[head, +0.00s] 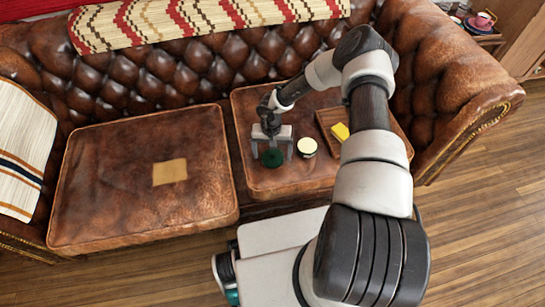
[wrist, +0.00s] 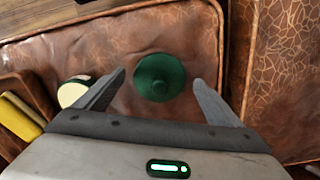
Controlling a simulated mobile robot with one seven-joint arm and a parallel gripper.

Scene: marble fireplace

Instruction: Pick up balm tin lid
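A dark green round piece with a small raised knob, which looks like the balm tin lid (head: 272,158), lies on the right brown leather seat cushion. In the wrist view the lid (wrist: 160,77) sits between the tips of my two fingers, with a gap on each side. My gripper (head: 272,152) points down over it, open and empty; it also shows in the wrist view (wrist: 158,80). A small dark round tin with a cream-coloured top (head: 307,146) stands just right of my gripper in the head view.
A brown tray (head: 323,119) holding a yellow block (head: 340,132) lies right of the tin, partly hidden by my arm. The left seat cushion (head: 120,200) bears a flat tan square (head: 169,171). The sofa's tufted back (head: 190,65) rises behind.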

